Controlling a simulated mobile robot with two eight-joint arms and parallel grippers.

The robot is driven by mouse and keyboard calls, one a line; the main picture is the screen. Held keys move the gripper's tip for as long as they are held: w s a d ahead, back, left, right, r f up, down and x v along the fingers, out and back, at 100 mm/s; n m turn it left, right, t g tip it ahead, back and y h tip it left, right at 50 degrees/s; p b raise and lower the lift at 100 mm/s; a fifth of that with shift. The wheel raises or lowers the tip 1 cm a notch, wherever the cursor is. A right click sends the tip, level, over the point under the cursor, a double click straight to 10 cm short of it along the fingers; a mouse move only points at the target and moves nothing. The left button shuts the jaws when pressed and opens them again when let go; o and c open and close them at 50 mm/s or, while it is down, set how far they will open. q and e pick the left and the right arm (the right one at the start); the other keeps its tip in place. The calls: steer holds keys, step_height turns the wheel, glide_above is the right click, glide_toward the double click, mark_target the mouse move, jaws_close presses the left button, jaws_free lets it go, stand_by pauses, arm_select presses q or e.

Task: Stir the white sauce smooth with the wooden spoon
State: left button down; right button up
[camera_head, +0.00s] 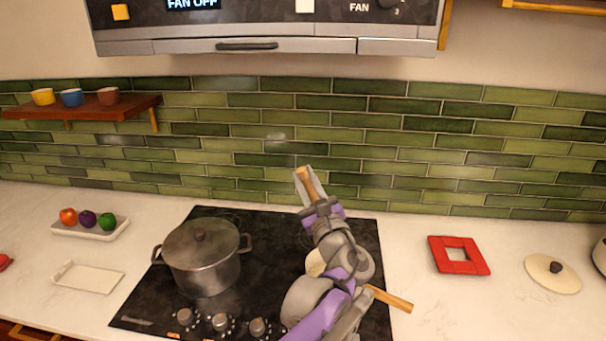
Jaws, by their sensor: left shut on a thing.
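A saucepan with a wooden handle (392,299) stands on the right part of the black cooktop (275,225). Most of it is hidden behind my left arm. A pale cream patch (316,262), which looks like the white sauce, shows at the arm's left edge. My left gripper (309,187) is shut on the wooden spoon (304,174), whose handle end shows between the fingers. The spoon's lower part is hidden, so I cannot tell whether it is in the sauce. My right gripper is not in view.
A lidded grey pot (202,262) stands on the cooktop's left. A red square trivet (459,255) and a cream lid (553,273) lie on the right counter. A vegetable tray (91,230) and an empty white tray (87,278) are at left. The range hood (270,30) hangs above.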

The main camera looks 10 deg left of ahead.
arm_select(q)
steer(key=shift+s+a+f+b, duration=1.15)
steer(key=shift+a+f, duration=0.55)
steer(key=shift+f, duration=0.65)
steer(key=w+d+f+b, duration=0.2)
steer(key=f+b, duration=0.3)
steer(key=f, duration=0.5)
steer(key=shift+d, duration=0.85)
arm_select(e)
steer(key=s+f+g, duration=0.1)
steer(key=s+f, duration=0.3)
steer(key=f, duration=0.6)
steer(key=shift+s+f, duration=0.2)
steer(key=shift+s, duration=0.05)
arm_select(q)
steer(key=shift+w, duration=0.25)
